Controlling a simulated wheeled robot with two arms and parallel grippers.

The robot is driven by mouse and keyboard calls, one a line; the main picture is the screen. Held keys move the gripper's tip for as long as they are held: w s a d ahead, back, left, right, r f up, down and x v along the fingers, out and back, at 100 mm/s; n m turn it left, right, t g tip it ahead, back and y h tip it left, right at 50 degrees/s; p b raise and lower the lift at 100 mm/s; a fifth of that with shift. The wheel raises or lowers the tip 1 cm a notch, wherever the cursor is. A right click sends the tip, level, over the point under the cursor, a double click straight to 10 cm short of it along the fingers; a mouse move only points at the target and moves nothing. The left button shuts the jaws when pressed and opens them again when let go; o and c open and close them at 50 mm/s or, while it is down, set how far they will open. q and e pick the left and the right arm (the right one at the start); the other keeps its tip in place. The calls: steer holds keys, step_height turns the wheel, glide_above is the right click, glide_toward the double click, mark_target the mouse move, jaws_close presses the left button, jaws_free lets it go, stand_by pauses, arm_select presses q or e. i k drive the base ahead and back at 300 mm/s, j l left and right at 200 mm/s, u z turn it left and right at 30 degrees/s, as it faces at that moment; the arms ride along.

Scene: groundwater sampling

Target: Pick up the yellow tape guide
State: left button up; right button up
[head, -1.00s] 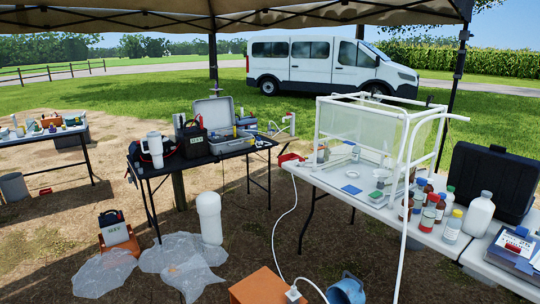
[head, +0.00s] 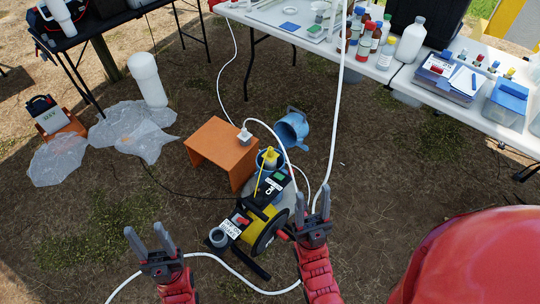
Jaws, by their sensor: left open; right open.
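The yellow tape guide (head: 270,156) appears to be the small yellow piece at the top of a pipe-like stand, between the orange stool and the blue bucket. A thin yellow tape runs from it down toward a yellow and black reel (head: 262,232) on the ground. My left gripper (head: 145,232) is open and empty at the lower left, well away from the guide. My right gripper (head: 313,194) is open and empty, right of the reel and below and right of the guide in the picture. Neither gripper touches the guide.
An orange stool (head: 222,148) stands left of the guide, and a tilted blue bucket (head: 292,128) is behind it. White tubing (head: 335,110) hangs past the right gripper. A white table (head: 395,68) with bottles stands behind. Clear plastic sheets (head: 60,160) lie at left.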

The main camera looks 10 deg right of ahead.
mark_target(272, 155)
steer(key=i+l+u, duration=0.1)
steer(key=l+u, duration=0.15)
steer(key=u, duration=0.15)
steer(key=l+u, duration=0.25)
steer(key=u, duration=0.2)
steer(key=l+u, duration=0.35)
steer(key=l, duration=2.1)
steer(key=i, duration=0.1)
